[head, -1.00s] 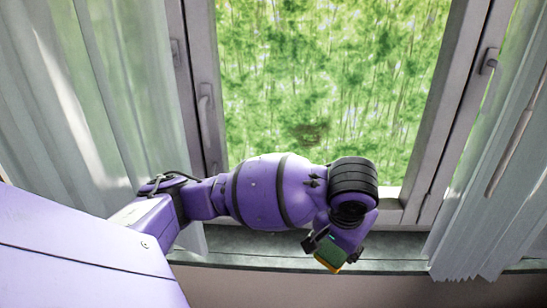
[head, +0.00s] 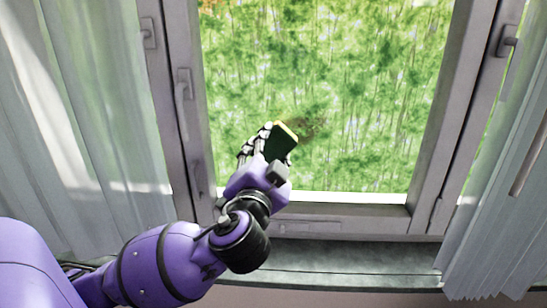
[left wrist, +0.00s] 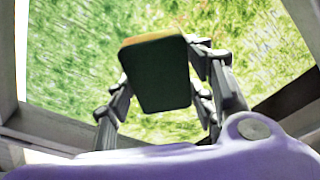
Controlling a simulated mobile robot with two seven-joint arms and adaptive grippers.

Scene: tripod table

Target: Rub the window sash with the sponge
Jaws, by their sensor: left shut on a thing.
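The window sash (head: 424,130) stands ahead, a grey frame around a large glass pane; a brownish smudge (head: 316,126) shows on the pane. My left gripper (head: 270,150) is raised in front of the lower middle of the pane, shut on the sponge (head: 281,143), dark green with a yellow edge. The sponge's yellow edge is just left of the smudge in the head view; I cannot tell whether it touches the glass. In the left wrist view the sponge (left wrist: 157,75) sits between the fingers, with the pane behind it. My right gripper is not in view.
Sheer curtains hang at the left (head: 80,110) and right (head: 490,230). A window handle (head: 183,95) sticks out on the left frame, another (head: 507,42) at the upper right. The grey sill (head: 350,262) below is clear.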

